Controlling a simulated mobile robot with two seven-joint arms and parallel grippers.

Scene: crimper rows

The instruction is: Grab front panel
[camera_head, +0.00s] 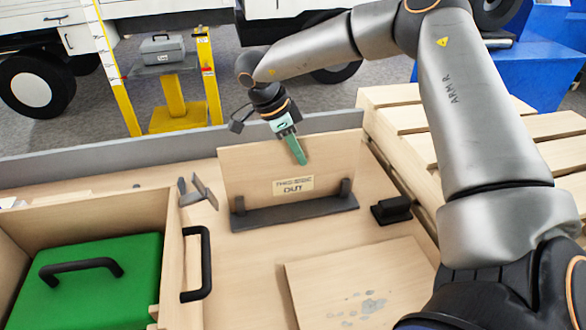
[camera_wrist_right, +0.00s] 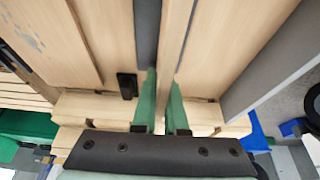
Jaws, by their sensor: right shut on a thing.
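The front panel (camera_head: 240,170) is a thin pale wooden board, standing upright in a dark slotted stand (camera_head: 290,213). A label on its face reads "THIS SIDE OUT". My right gripper (camera_head: 300,158) reaches down over the panel's top edge with its green fingers, one in front of the face. In the right wrist view the panel (camera_wrist_right: 173,40) runs edge-on between the two green fingers (camera_wrist_right: 163,100), and the gripper is shut on it. The rear finger is hidden behind the panel in the head view. My left gripper is not in view.
A wooden crate wall with a black handle (camera_head: 205,265) and a green case (camera_head: 85,285) are at left. A flat wooden board (camera_head: 350,285) lies in front. A small black block (camera_head: 391,210) sits right of the stand. Slatted pallets (camera_head: 545,125) stand at right.

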